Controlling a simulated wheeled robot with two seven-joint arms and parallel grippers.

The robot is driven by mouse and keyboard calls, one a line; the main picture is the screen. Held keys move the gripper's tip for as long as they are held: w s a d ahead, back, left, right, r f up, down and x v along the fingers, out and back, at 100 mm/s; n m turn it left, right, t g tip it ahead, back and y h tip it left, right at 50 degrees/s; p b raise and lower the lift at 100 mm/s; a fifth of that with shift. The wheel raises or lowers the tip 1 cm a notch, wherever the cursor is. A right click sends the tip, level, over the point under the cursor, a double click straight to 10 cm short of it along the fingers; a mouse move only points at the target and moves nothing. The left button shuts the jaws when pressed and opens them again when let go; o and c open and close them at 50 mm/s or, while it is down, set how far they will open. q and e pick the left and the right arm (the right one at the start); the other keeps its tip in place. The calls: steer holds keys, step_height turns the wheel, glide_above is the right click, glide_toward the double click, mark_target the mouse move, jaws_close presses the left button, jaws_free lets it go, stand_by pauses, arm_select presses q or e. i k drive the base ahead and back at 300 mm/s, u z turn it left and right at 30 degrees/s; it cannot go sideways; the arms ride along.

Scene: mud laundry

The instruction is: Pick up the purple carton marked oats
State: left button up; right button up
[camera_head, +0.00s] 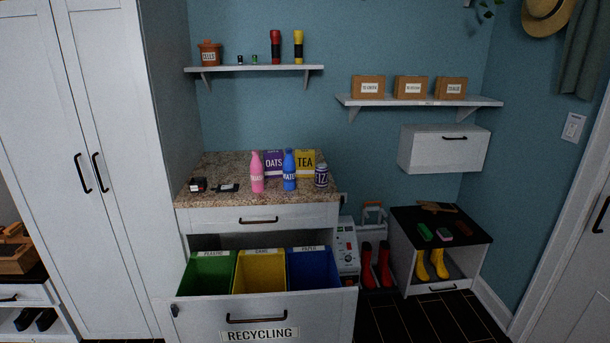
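The purple carton marked OATS (274,161) stands upright at the back of the speckled granite counter (217,172). A pink bottle (257,174) stands in front of its left side and a blue bottle (289,178) in front of its right side, so parts of the carton are covered. A yellow carton marked TEA (306,160) stands just right of it. Neither of my grippers shows in the head view.
A dark labelled can (321,175) stands at the counter's right, and small dark items (198,184) lie at its left. Below, an open recycling drawer (262,309) with green, yellow and blue bins juts out in front. A shelf (254,69) hangs above the counter.

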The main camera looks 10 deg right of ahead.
mark_target(273, 159)
steer(key=z, duration=1.7)
steer(key=i, duration=2.95)
steer(key=u, duration=3.9)
